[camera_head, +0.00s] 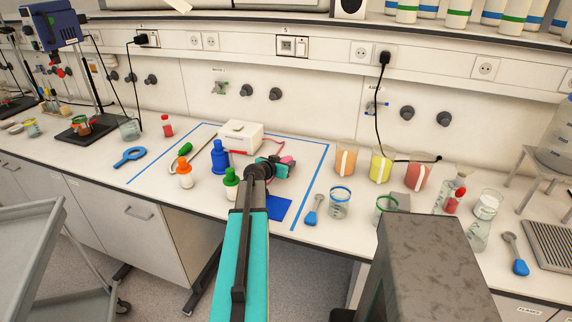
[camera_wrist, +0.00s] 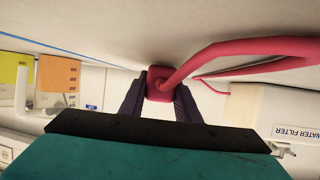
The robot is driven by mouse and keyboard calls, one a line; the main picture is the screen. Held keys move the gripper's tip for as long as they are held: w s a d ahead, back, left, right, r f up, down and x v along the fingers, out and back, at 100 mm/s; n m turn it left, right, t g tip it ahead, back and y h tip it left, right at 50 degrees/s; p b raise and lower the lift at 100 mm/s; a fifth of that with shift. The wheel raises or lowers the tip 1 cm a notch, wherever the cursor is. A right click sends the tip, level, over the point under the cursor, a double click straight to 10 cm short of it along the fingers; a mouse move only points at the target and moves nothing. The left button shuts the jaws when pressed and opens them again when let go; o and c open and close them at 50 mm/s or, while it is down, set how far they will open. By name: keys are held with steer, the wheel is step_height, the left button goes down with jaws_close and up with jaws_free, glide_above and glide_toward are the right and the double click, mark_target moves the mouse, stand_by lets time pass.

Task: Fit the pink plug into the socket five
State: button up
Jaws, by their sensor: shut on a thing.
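The pink plug (camera_wrist: 158,84) is between the dark fingers of my gripper (camera_wrist: 160,95) in the wrist view, with its thick pink cable running off to the right. In the head view my gripper (camera_head: 277,167) is low over the bench inside the blue outline, shut on the plug (camera_head: 288,160), which is partly hidden. Several sockets sit along the wall strip, including a dark-framed one (camera_head: 286,46) at the middle and a plain one (camera_head: 361,52) to its right. The plug is well apart from the wall strip.
The white water filter box (camera_head: 241,135) stands just behind my gripper. Blue (camera_head: 219,157), orange-capped (camera_head: 184,174) and green-capped (camera_head: 231,181) bottles stand to the left. Juice beakers (camera_head: 381,165) stand to the right. A black plug (camera_head: 385,57) with a hanging cable occupies one wall socket.

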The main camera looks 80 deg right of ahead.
steer(key=shift+s+a+f+b, duration=0.1)
steer(key=shift+a+f+b, duration=0.15)
steer(key=shift+f+b, duration=0.55)
steer(key=o, duration=1.2)
steer(key=shift+r, duration=0.1)
steer(key=shift+c, duration=0.2)
steer(key=shift+r+p, duration=0.5)
steer(key=shift+p, duration=0.4)
steer(key=shift+d+r+p, duration=0.1)
steer(key=shift+r+p, duration=0.05)
steer(key=shift+p, duration=0.15)
steer(key=shift+a, duration=0.2)
steer(key=shift+b+v, duration=1.9)
steer(key=shift+v, duration=3.9)
steer(key=shift+d+r, duration=0.15)
steer(key=shift+r, duration=0.05)
steer(key=shift+r, duration=0.15)
